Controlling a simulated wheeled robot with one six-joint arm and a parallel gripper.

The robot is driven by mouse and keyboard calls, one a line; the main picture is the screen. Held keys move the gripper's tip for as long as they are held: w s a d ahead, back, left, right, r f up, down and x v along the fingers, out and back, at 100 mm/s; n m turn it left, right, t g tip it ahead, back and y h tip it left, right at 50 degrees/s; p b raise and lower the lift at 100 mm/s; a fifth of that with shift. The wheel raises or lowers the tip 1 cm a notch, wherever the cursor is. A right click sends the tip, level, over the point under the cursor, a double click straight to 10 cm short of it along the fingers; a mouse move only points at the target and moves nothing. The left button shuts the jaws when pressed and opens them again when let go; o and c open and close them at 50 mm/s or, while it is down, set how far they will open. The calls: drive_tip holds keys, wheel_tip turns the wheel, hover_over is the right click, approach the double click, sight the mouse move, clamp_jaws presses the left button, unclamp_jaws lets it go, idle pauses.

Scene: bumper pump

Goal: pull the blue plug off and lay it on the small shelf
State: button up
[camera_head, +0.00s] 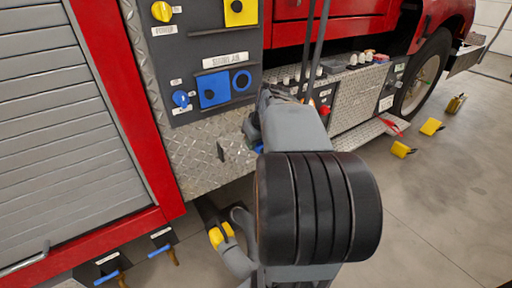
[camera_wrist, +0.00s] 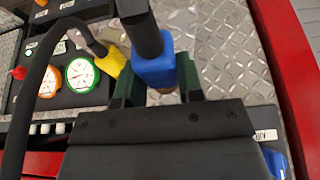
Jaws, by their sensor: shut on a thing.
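In the wrist view, the blue plug (camera_wrist: 153,72) has a thick black cable rising from it. My gripper (camera_wrist: 157,87) is shut on it, with a dark green finger at each side. Diamond plate lies behind the plug; I cannot tell whether they touch. In the head view my arm hides most of the gripper, and only a bit of blue (camera_head: 259,149) shows by it. I cannot tell which surface is the small shelf.
A yellow plug (camera_wrist: 115,62) and gauges (camera_wrist: 80,75) are near the gripper in the wrist view. A blue knob (camera_head: 181,99) is on the panel. A metal step (camera_head: 368,132) juts out on the right. Yellow blocks (camera_head: 431,126) lie on the otherwise open floor.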

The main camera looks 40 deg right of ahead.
drive_tip(key=shift+w+f, duration=0.15)
drive_tip(key=shift+w, duration=0.35)
drive_tip(key=p, duration=0.1)
hover_over(239, 147)
drive_tip(key=s, duration=0.2)
drive_tip(key=f, duration=0.2)
drive_tip(key=shift+w+a+f, duration=0.15)
drive_tip(key=shift+w+f, duration=0.1)
drive_tip(key=shift+f, duration=0.05)
drive_tip(key=shift+w+f+b, duration=0.1)
drive_tip(key=shift+f+b, duration=0.4)
drive_tip(key=shift+f, duration=0.2)
drive_tip(key=shift+f+b, duration=0.8)
drive_tip(key=shift+f, duration=0.3)
drive_tip(key=o, duration=1.1)
drive_tip(key=p+v, duration=0.3)
drive_tip(key=v, duration=1.1)
drive_tip(key=shift+f, duration=0.1)
